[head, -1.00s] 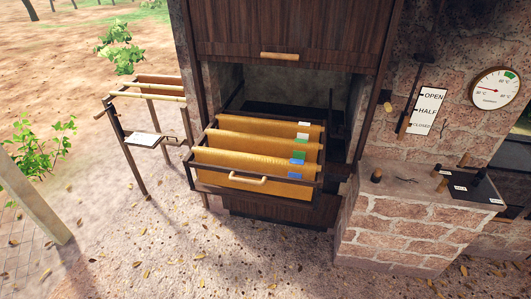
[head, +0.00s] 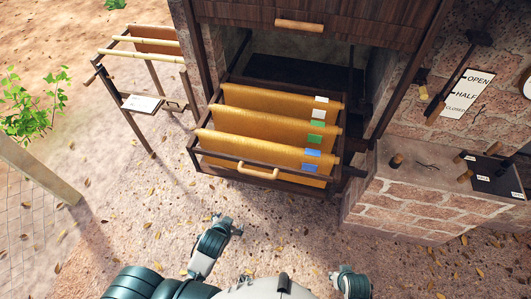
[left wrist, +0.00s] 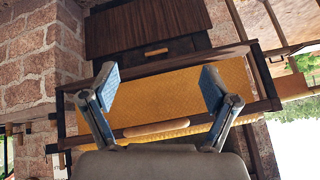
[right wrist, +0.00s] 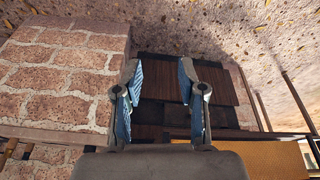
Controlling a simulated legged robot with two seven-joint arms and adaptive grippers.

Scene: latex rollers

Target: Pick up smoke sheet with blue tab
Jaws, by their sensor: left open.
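The smoke sheet with blue tabs (head: 255,147) is the front yellow-orange sheet hanging in the wooden drawer frame, its blue tabs (head: 312,153) near its right end. Behind it hang a sheet with green tabs (head: 265,122) and one with white tabs (head: 265,97). My left gripper (head: 227,225) is open and empty, in front of the drawer and apart from it. In the left wrist view my left gripper (left wrist: 158,82) has its fingers spread, with a yellow sheet (left wrist: 160,95) beyond them. In the right wrist view my right gripper (right wrist: 160,75) is open and empty.
The drawer has a wooden front handle (head: 258,171). A wooden rack (head: 148,58) with a small shelf stands left of it. A brick counter (head: 400,205) stands close on the right. A dark wooden door (head: 310,15) is raised above the drawer.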

